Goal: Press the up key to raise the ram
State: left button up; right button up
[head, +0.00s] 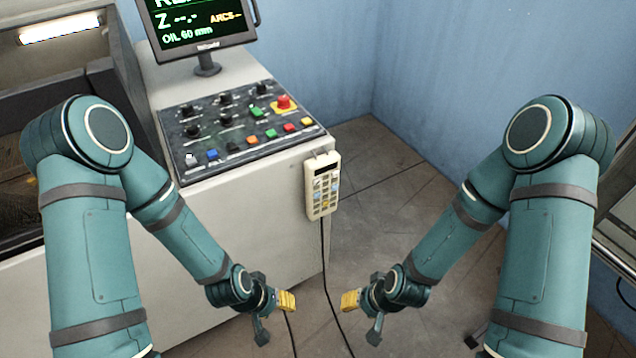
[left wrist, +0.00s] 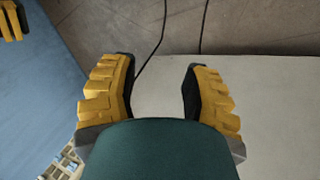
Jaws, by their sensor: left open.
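A cream hand pendant (head: 322,187) with a small dark display and several coloured keys hangs on the front face of the machine cabinet, near its right corner. The key markings are too small to read, so I cannot tell which is the up key. Part of the pendant shows at the lower left of the left wrist view (left wrist: 66,163). My left gripper (head: 286,301) is below and left of the pendant, apart from it; in the left wrist view its yellow fingers (left wrist: 158,72) are spread and empty. My right gripper (head: 350,300) is below the pendant. The ram is not in view.
A control panel (head: 245,128) with knobs, coloured buttons and a red stop button tops the cabinet (head: 265,215). A monitor (head: 200,25) stands behind it. Dark cables (head: 328,285) run down to the floor. Open floor (head: 385,200) lies right of the cabinet.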

pick_arm(q)
grip_shut()
dwell(1.1)
